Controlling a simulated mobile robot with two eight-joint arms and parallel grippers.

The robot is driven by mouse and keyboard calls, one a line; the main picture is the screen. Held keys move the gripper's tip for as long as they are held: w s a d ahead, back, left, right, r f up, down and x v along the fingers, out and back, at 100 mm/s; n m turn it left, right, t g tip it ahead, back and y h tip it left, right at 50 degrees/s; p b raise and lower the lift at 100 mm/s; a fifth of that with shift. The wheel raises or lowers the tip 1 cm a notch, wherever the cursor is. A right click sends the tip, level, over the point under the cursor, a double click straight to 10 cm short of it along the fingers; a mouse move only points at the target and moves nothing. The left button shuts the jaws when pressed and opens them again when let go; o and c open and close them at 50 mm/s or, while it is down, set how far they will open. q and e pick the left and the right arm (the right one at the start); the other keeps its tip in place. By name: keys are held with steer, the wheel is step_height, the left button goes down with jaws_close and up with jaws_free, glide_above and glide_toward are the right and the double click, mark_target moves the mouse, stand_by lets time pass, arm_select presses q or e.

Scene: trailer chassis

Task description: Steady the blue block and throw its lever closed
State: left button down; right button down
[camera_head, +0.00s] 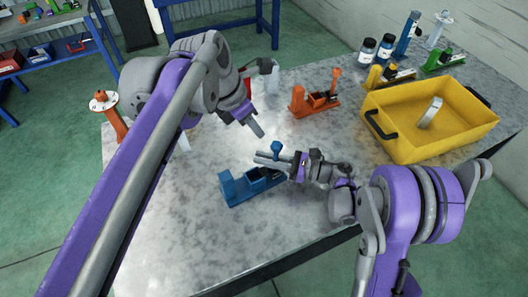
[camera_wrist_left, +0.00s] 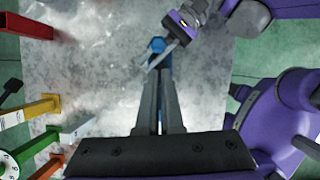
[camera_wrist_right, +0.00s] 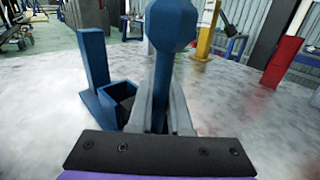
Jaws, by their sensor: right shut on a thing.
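The blue block (camera_head: 237,188) lies on the grey table near its front edge, with an upright post at its left end. Its lever knob (camera_head: 277,148) stands up at its right end. My right gripper (camera_head: 272,160) is shut on the lever, just below the knob; the right wrist view shows the lever (camera_wrist_right: 160,90) between the fingers and the block's post (camera_wrist_right: 95,60) at left. My left gripper (camera_head: 260,131) is shut and empty, behind the block and apart from it. In the left wrist view the knob (camera_wrist_left: 157,45) shows past its fingertips; the rest is mostly hidden.
An orange lever block (camera_head: 312,103) stands behind. A yellow tray (camera_head: 400,145) holding a grey ring is at right, with bottles and other lever blocks beyond. An orange post (camera_head: 108,110) stands at the left edge. The table's front left is clear.

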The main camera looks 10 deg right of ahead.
arm_select(q)
steer(key=s+a+n+t+h, duration=0.1)
steer(key=s+a+t+h, duration=0.1)
steer(key=s+a, duration=0.3)
steer(key=shift+a+f+h, duration=0.3)
steer(key=shift+a+f, duration=0.15)
steer(key=shift+a, duration=0.5)
steer(key=shift+d+f, duration=0.1)
glide_toward(276, 157)
steer(key=w+f, duration=0.1)
steer(key=f, duration=0.1)
steer(key=shift+w+d+r, duration=0.1)
steer(key=shift+w+d, duration=0.15)
steer(key=shift+d, duration=0.7)
